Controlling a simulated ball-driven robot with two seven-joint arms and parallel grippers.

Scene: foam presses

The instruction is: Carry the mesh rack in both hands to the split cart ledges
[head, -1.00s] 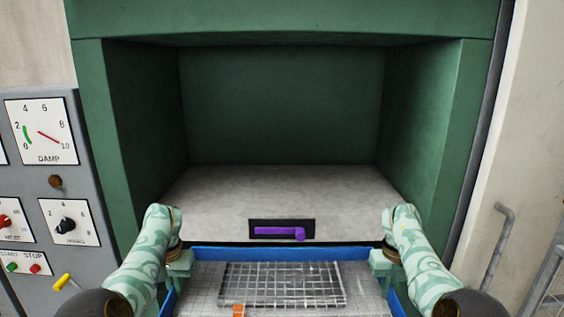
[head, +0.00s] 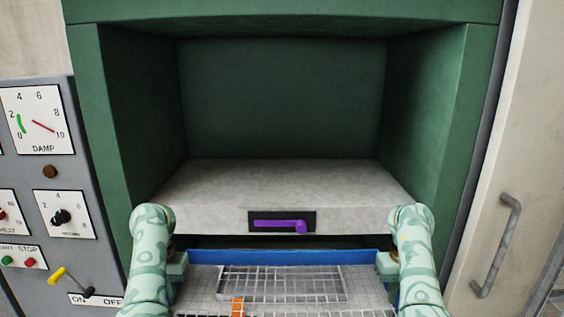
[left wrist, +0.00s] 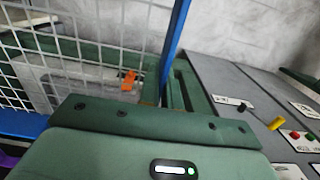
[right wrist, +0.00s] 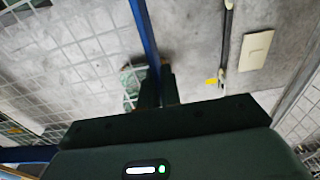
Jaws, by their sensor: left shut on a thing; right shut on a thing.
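The mesh rack, a blue frame (head: 285,256) with white wire mesh, is held level in front of the green press in the head view. My left gripper (head: 177,266) is shut on its left side, and my right gripper (head: 387,264) is shut on its right side. The left wrist view shows the blue rail (left wrist: 176,35) and mesh (left wrist: 95,45) at my left gripper (left wrist: 178,88). The right wrist view shows the rail (right wrist: 146,38) at my right gripper (right wrist: 156,85). The rack's near edge is cut off in the head view. I cannot make out the split cart ledges.
A control panel (head: 45,215) with a yellow lever (head: 58,276) stands left. A grey handle (head: 497,245) stands right. An orange item (head: 238,307) shows at the rack's mesh.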

